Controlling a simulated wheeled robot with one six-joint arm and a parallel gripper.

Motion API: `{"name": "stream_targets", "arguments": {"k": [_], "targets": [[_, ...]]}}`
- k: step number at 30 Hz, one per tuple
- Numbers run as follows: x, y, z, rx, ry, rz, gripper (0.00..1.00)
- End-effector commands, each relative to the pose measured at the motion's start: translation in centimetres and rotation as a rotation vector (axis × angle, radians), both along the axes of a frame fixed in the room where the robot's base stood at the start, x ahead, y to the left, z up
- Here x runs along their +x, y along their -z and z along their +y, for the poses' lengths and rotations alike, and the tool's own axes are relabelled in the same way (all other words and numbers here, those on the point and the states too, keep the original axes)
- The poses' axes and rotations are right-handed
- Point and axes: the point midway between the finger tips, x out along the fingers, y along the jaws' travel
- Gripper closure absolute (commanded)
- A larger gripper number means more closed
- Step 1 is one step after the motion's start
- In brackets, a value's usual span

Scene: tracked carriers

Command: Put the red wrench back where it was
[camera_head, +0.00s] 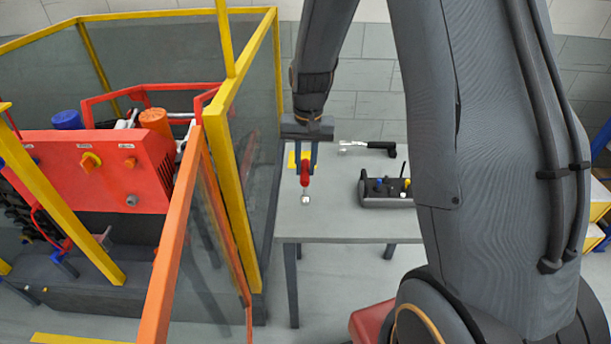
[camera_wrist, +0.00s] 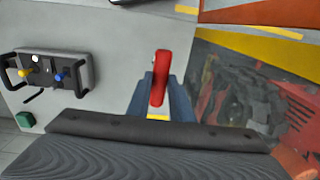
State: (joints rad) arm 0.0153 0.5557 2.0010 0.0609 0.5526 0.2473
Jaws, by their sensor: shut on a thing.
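My gripper (camera_head: 305,168) is shut on the red wrench (camera_head: 305,180), with one blue finger on each side of its red handle. The wrench's silver end (camera_head: 306,200) points toward the table's front edge in the head view. In the wrist view the red handle (camera_wrist: 161,72) lies between the blue fingers of my gripper (camera_wrist: 159,92). A yellow patch (camera_head: 292,160) shows on the grey table (camera_head: 335,222) behind the fingers. I cannot tell whether the wrench touches the table. A second wrench with a black handle (camera_head: 378,147) lies farther back on the table.
A dark control box (camera_head: 388,200) with knobs stands on the table's right; it also shows in the wrist view (camera_wrist: 52,68). A yellow-framed glass fence (camera_head: 243,130) rises close to the table's left. Behind it stands a red machine (camera_head: 100,175). The table's front middle is clear.

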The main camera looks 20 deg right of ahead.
Motion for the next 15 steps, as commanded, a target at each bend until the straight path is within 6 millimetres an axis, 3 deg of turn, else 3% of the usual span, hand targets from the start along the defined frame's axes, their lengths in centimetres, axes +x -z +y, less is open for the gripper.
{"name": "stream_targets", "arguments": {"k": [9, 15], "targets": [[-0.1, 3.6, 0.0, 0.001, 0.001, 0.002, 1.00], [0.0, 4.1, 0.0, 0.000, 0.001, 0.000, 1.00]]}}
